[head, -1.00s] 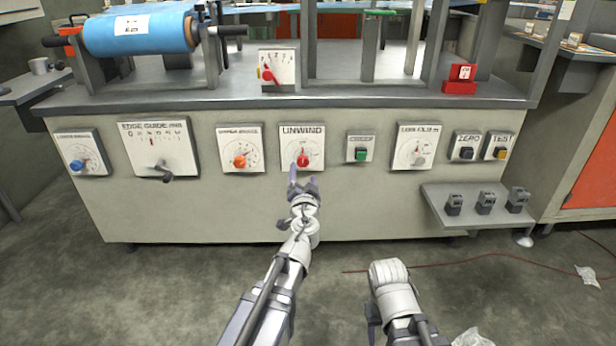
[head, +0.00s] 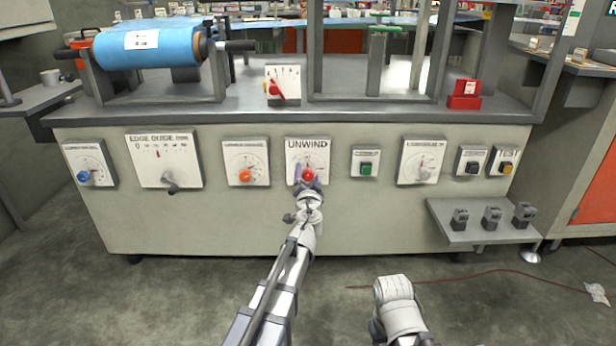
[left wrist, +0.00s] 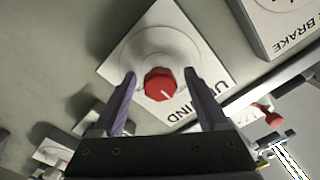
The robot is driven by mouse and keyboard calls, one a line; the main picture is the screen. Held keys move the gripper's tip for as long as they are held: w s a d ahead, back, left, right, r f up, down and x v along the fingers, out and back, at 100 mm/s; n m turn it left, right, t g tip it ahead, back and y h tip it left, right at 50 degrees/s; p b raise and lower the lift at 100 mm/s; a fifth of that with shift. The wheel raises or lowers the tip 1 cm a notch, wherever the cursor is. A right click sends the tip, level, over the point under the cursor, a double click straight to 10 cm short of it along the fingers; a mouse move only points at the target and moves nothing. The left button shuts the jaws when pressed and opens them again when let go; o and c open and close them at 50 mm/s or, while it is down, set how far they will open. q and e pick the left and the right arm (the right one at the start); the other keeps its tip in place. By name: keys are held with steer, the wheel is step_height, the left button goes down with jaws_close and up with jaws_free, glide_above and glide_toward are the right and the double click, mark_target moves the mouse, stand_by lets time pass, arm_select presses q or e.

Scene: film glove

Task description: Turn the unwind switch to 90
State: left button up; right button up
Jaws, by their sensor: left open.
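The unwind switch is a red knob (head: 308,175) on a white square plate (head: 322,158) marked UNWIND, on the front of the grey machine. In the left wrist view the red knob (left wrist: 160,85) shows a pale pointer line towards its lower right in the picture. My left gripper (head: 309,184) is in front of the knob. Its two fingers, also in the left wrist view (left wrist: 160,98), are open on either side of the knob, with gaps between. My right arm shows at the bottom of the head view, but its fingers cannot be made out.
An orange knob (head: 245,175) on its plate is left of the unwind plate, and a green button (head: 366,168) is to its right. A small shelf (head: 450,222) with several dark grey pieces juts out at the right. The floor before the machine is mostly clear.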

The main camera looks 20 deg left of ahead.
arm_select(q)
jaws_close()
stand_by(0.5)
steer(key=shift+m, duration=0.3)
steer(key=m, duration=0.3)
steer(key=shift+m, duration=0.4)
steer(key=m, duration=0.4)
steer(key=shift+m, duration=0.3)
steer(key=m, duration=0.4)
steer(key=shift+m, duration=2.5)
